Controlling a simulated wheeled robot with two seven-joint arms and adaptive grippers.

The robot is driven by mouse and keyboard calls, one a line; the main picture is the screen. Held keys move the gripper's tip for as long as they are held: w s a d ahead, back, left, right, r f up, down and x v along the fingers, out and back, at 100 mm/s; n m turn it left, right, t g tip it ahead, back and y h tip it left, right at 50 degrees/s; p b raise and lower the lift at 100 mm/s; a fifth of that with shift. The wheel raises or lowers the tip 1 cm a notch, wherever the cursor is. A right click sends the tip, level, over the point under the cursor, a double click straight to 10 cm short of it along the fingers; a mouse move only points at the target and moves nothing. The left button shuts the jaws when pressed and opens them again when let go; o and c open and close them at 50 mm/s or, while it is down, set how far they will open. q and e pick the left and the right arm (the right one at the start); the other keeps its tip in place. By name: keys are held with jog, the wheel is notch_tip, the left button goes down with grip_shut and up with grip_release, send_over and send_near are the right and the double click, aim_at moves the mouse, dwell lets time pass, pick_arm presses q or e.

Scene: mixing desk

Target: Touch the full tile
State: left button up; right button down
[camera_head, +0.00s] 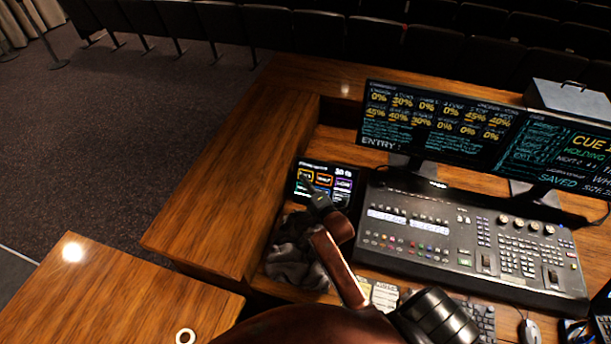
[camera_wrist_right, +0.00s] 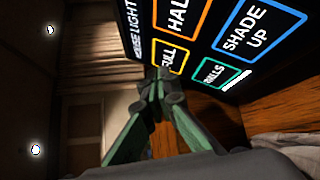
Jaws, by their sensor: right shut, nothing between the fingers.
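The touch panel (camera_head: 349,199) is a dark screen with coloured tile outlines, left of the mixing console. The full tile (camera_head: 305,174) is the yellow-outlined one at its upper left. In the right wrist view the full tile (camera_wrist_right: 170,56) shows its word "FULL" sideways, next to an orange tile and a green tile. My right gripper (camera_head: 309,188) is shut and empty, with its tips just in front of the panel at the full tile's lower edge. In the wrist view its fingertips (camera_wrist_right: 165,76) overlap the end of that tile. I cannot tell whether they touch.
The mixing console (camera_head: 470,240) with faders and knobs lies right of the panel, with two monitors (camera_head: 440,120) behind it. A crumpled dark cloth (camera_head: 290,262) lies below the panel.

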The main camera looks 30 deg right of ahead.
jog(key=shift+w+d+f, duration=0.15)
jog(key=shift+w+d, duration=0.05)
jog(key=shift+w+d+f, duration=0.15)
jog(key=shift+w+d, duration=0.05)
dwell(0.8)
jog(key=shift+s, duration=0.1)
jog(key=shift+s+a+r+p, duration=0.2)
jog(key=shift+a+r+p, duration=0.1)
jog(key=shift+r+p, duration=0.1)
jog(key=shift+s+a, duration=0.15)
